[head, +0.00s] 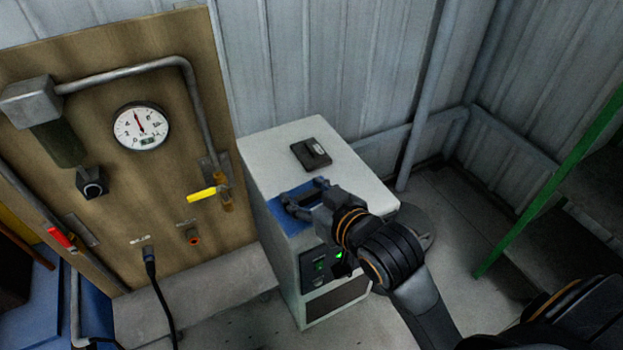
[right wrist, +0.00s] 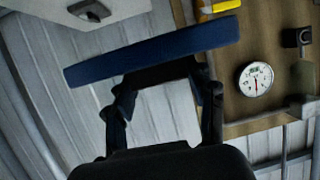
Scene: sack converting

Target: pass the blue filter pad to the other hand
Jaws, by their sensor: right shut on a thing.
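The blue filter pad (head: 284,219) is a flat dark-blue slab. In the head view it shows in front of the top front edge of the white cabinet, partly hidden by my right gripper (head: 305,199). In the right wrist view the pad (right wrist: 150,50) lies slightly tilted across the fingertips of my right gripper (right wrist: 165,74). The gripper is shut on the pad. My left gripper is in neither view.
The white cabinet (head: 275,150) carries a small black device (head: 311,153) on top. A wooden panel (head: 105,190) at left has a round gauge (head: 142,127), a yellow lever (head: 202,194), a red lever (head: 61,237) and a black cable (head: 150,268). A green bar (head: 550,183) slants at right.

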